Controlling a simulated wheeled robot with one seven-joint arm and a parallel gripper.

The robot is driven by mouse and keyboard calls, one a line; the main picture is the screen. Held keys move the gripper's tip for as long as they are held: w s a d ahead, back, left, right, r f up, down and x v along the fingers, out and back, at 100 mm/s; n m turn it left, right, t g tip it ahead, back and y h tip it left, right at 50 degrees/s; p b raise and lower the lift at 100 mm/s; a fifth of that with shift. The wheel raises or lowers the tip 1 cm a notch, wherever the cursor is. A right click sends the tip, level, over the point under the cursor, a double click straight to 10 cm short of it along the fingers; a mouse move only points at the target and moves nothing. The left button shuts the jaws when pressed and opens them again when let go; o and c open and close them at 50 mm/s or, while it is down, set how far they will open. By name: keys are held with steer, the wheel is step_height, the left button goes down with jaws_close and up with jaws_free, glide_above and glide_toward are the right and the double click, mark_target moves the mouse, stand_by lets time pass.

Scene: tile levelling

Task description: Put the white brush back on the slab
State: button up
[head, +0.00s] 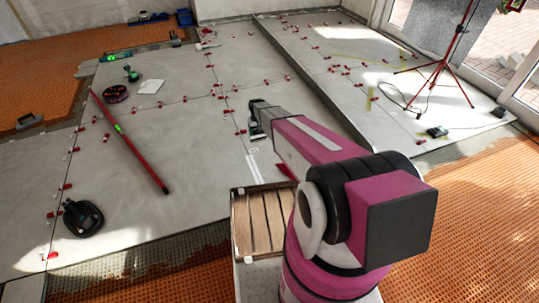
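I cannot make out the white brush for certain. A small white item (208,46) with a thin handle lies towards the back of the grey slab (190,170); it is too small to name. My arm reaches forward over the slab. My gripper (256,133) is at its far end, dark and small, pointing down. Whether its fingers are apart or hold anything cannot be seen. Just below it in the picture are a small white piece (253,150) and two white strips (253,168).
A wooden slatted tray (240,232) is beside my arm. A red level (130,143), a black suction lifter (82,217), a green drill (131,74) and a white cloth (150,87) lie on the left. A red tripod (443,70) stands right. Red clips line the joints.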

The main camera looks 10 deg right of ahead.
step_height(320, 180, down, 10)
steer(key=a, duration=0.1)
steer(key=shift+w+d+f, duration=1.2)
steer(key=shift+d+f, duration=0.3)
steer(key=shift+f, duration=0.3)
steer(key=shift+w+d+f, duration=1.15)
steer(key=shift+d+f, duration=0.35)
steer(key=shift+f, duration=0.25)
steer(key=shift+w+d+f, duration=1.2)
steer(key=shift+d+f, duration=0.3)
steer(key=shift+f, duration=0.3)
steer(key=o, duration=1.1)
steer(key=shift+f, duration=0.15)
steer(key=shift+o, duration=0.2)
